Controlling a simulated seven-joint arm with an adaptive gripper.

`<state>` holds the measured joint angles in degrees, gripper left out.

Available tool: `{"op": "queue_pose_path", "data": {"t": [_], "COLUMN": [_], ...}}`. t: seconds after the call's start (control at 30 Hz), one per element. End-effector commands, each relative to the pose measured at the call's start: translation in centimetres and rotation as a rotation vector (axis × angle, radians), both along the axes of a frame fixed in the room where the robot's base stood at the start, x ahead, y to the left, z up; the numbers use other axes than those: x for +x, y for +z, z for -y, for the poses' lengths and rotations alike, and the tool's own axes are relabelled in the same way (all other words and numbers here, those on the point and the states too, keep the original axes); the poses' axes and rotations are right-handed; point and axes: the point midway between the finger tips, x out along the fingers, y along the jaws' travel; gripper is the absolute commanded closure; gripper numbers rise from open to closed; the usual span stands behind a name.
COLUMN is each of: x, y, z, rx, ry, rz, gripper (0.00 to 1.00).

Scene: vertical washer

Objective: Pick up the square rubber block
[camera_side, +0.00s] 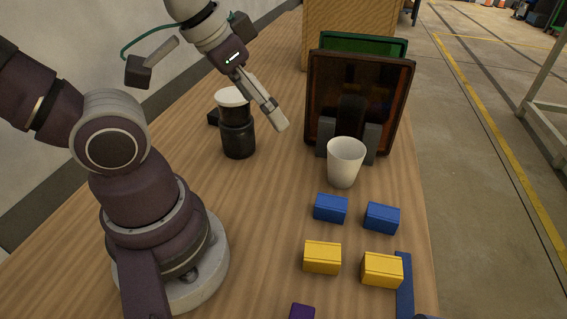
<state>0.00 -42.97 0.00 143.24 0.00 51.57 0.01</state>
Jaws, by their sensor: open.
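My gripper (277,122) is seen nearly edge-on, open and empty, in the air above the table near the black jar. Two blue blocks (331,208) and (382,218) lie side by side in front of the white cup. Two yellow blocks (322,257) and (382,269) lie nearer the camera. A dark purple block (302,312) is cut off by the bottom edge. I cannot tell which of these is the square rubber block. All the blocks are well apart from my gripper.
A white cup (346,162) stands before a dark framed panel (385,100) with a green one (362,42) behind. A black jar with a white lid (236,128) stands left. A blue strip (404,285) lies by the right table edge. The table centre is clear.

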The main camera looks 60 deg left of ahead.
Motion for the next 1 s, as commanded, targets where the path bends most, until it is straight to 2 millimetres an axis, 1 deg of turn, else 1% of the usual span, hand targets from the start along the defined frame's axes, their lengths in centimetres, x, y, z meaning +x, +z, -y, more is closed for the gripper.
{"op": "queue_pose_path", "data": {"t": [0.2, 0.27, 0.3, 0.37, 0.4, 0.47, 0.5, 0.57, 0.6, 0.67, 0.7, 0.73, 0.8, 0.93, 1.0], "x": [0.2, 1.1, 2.0, 3.8, 4.9, 5.9, 6.0, 5.2, 3.9, 1.5, 0.0, -0.9, -1.4, -1.6, -1.5], "y": [0.1, 0.2, 0.3, 0.4, 0.2, -0.5, -1.2, -2.7, -3.9, -5.7, -6.8, -7.6, -9.2, -11.1, -12.1], "z": [-0.2, -1.0, -2.0, -4.8, -7.4, -11.9, -15.2, -20.3, -23.7, -27.8, -29.9, -30.9, -32.0, -32.6, -32.8], "rx": [-0.002, -0.015, -0.027, -0.048, -0.056, -0.059, -0.053, -0.035, -0.019, 0.008, 0.024, 0.029, 0.011, -0.023, -0.03], "ry": [0.009, 0.043, 0.085, 0.172, 0.242, 0.35, 0.421, 0.526, 0.592, 0.672, 0.71, 0.722, 0.691, 0.636, 0.625], "rz": [-0.001, -0.008, -0.012, -0.017, -0.017, -0.014, -0.017, -0.024, -0.035, -0.056, -0.07, -0.079, -0.09, -0.096, -0.098], "gripper": [0.21, 0.21, 0.21, 0.21, 0.21, 0.21, 0.21, 0.21, 0.21, 0.21, 0.21, 0.21, 0.21, 0.21, 0.21]}}
